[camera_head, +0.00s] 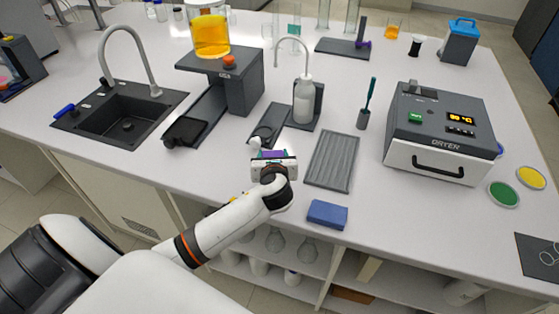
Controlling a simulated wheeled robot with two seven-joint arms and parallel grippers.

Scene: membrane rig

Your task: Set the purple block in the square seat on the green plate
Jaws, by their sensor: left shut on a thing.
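My left gripper (273,158) is over the front middle of the bench, shut on a small purple block (272,154). Only the top of the block shows; the gripper body hides the rest. A round green plate (503,194) lies flat near the right end of the bench, well to the right of the gripper. It looks bare, and I cannot make out a square seat on it at this size. My right gripper is not in view.
A grey ribbed tray (332,162) and a blue sponge (327,214) lie right of the gripper. A dryer box (437,135) stands between them and the green plate. A yellow disc (531,177) lies beside the plate. A sink (122,112) is at left.

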